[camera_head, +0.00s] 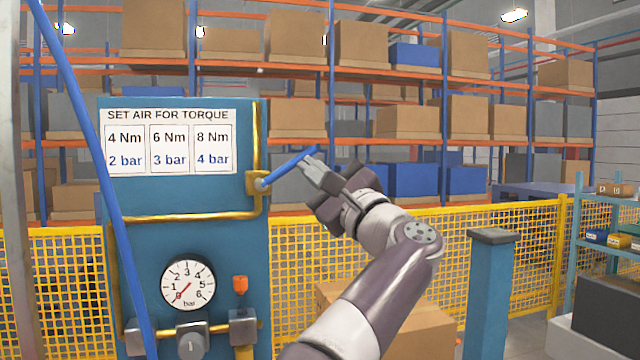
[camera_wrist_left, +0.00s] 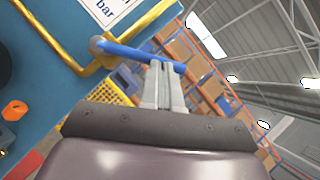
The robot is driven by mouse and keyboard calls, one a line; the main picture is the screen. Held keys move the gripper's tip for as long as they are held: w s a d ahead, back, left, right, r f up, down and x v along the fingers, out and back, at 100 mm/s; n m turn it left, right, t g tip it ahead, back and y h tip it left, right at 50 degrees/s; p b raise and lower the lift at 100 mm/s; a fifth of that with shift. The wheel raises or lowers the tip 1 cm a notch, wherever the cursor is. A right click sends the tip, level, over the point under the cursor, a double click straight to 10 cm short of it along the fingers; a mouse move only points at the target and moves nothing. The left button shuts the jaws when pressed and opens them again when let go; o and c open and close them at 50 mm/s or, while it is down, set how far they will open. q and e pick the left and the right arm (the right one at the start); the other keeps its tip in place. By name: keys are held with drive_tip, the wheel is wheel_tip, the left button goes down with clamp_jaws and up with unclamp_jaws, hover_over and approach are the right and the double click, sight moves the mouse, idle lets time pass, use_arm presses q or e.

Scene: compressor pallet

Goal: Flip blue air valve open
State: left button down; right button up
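The blue air valve handle (camera_head: 288,167) is a lever on a brass valve body (camera_head: 257,184) at the right edge of the blue panel. It slants up and to the right, away from the pipe. My left gripper (camera_head: 309,164) is at the lever's free end. In the left wrist view, the lever (camera_wrist_left: 135,51) crosses at the tips of my left gripper (camera_wrist_left: 162,66). The two fingers lie close together with only a thin gap. The tips seem to touch the lever, and I see no lever between them. My right gripper is not in view.
The panel (camera_head: 195,240) carries a pressure gauge (camera_head: 187,285) with its red needle near 0, a regulator knob (camera_head: 192,342) and an orange fitting (camera_head: 240,285). A blue hose (camera_head: 90,150) runs down across the left. Behind are a yellow fence (camera_head: 530,240) and a cardboard box (camera_head: 425,330).

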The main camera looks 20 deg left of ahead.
use_arm(q)
drive_tip(key=s+a+r+n+g+h+p, duration=0.1)
drive_tip(key=s+a+r+n+g+p, duration=0.1)
drive_tip(key=a+r+n+g+p, duration=0.2)
drive_tip(key=shift+s+r+n+p, duration=0.25)
drive_tip(key=shift+r+n+p, duration=0.25)
drive_tip(key=shift+n, duration=1.2)
drive_tip(key=shift+r, duration=0.1)
